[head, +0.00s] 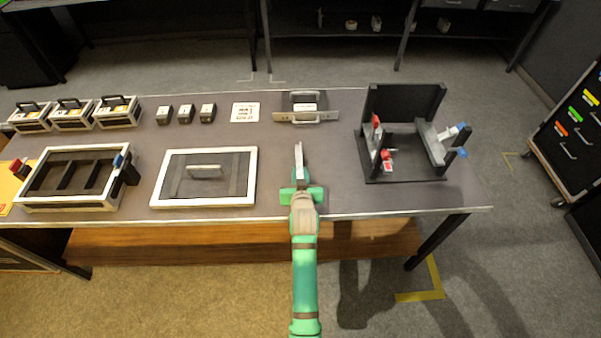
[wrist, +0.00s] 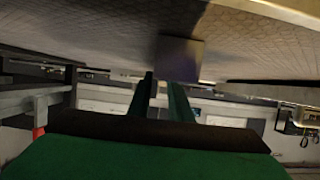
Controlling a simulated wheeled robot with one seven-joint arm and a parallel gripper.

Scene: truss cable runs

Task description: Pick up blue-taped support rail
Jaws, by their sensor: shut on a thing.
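My gripper (head: 300,178) is above the front middle of the table. It is shut on a narrow grey piece, which I take to be the support rail (head: 298,154); no blue tape shows clearly on it in the head view. In the wrist view my two dark fingers (wrist: 160,98) point away from the camera, and a dark bluish-grey block (wrist: 181,51) shows at their tips. How the piece sits between the fingers is hard to make out.
A black fixture (head: 402,173) with red and blue marked parts stands at the right. A white-framed panel (head: 252,180) lies left of my gripper. A black divided tray (head: 65,207) is at the far left. A handled grey bracket (head: 325,116) lies behind, with small blocks and a label card (head: 244,112).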

